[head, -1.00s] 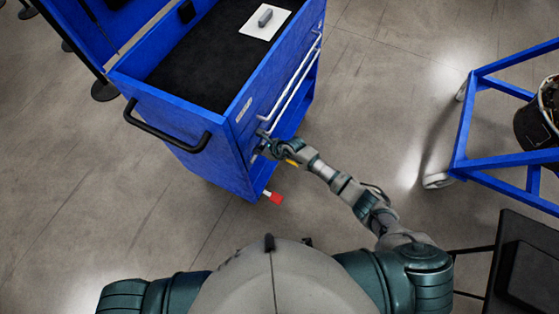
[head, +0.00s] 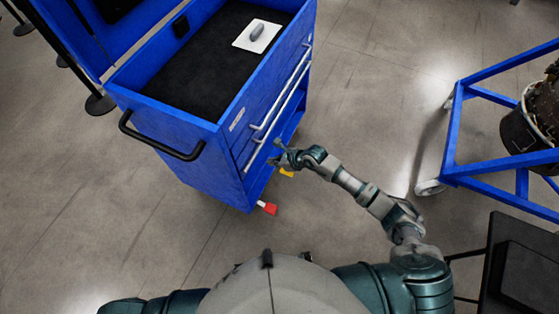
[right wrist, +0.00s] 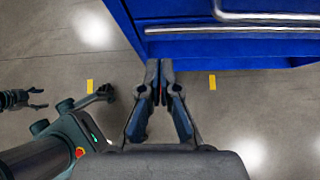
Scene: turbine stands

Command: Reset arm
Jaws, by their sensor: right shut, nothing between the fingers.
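My right gripper (head: 280,158) is just in front of the drawer side of a blue tool cart (head: 190,178), near its lower handle. Its two fingers are together with nothing between them, as the right wrist view also shows (right wrist: 159,72). In that view the cart's blue front and a silver handle (right wrist: 265,17) lie beyond the fingertips, apart from them. My right arm reaches forward, bent at the elbow. My left gripper does not show in the head view; only the left shoulder does.
A black mat (head: 205,68) lines the cart top, with a white plate and grey block (head: 257,33) on it. A black push handle (head: 160,140) juts from the cart's near end. Grey floor lies between.

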